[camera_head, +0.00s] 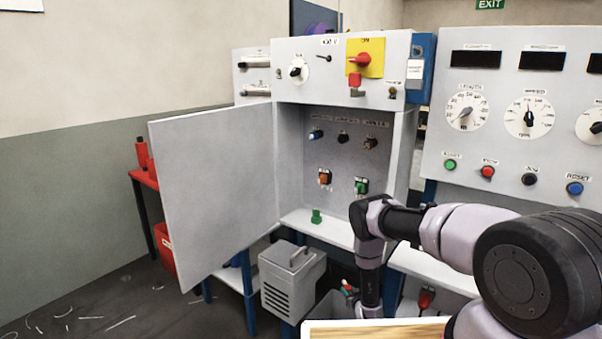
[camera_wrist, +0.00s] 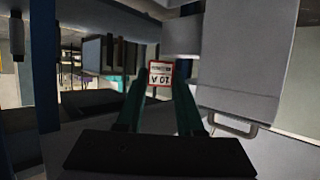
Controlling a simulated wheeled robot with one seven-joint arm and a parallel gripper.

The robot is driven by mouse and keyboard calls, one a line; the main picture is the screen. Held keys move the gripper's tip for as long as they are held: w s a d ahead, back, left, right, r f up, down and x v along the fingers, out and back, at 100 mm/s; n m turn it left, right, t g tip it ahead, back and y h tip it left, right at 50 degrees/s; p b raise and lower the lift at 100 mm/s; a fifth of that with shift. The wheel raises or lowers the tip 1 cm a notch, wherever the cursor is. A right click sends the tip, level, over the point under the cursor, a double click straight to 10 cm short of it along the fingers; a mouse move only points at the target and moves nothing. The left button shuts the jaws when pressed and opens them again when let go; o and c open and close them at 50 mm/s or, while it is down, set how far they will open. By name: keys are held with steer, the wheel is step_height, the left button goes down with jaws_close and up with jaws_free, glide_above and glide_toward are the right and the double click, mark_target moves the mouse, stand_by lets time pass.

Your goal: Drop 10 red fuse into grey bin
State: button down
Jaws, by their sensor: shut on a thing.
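In the wrist view, my gripper (camera_wrist: 160,92) is shut on a small fuse (camera_wrist: 160,74). Its white label with a red border reads "10 A" upside down, and the fuse sits between the two dark teal fingertips. In the head view, my arm reaches down in front of the cabinet shelf, and my gripper's fingertips cannot be made out clearly. A grey bin (camera_head: 321,307) is partly visible low in the middle, just left of my wrist. Small red and green items (camera_head: 347,287) show beside my wrist, too small to identify.
The cabinet (camera_head: 340,150) stands with its door (camera_head: 215,190) swung open to the left. A green piece (camera_head: 316,216) is on its shelf. A grey vented box with a handle (camera_head: 292,280) stands below. A control panel (camera_head: 515,120) is at right, and a red table (camera_head: 146,180) at left.

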step_height(320, 180, down, 6)
stand_by(0.5)
steer(key=shift+d, duration=0.1)
steer(key=shift+c, duration=2.3)
jaws_free()
steer(key=v, duration=1)
steer(key=shift+s+r, duration=0.2)
steer(key=shift+s, duration=0.15)
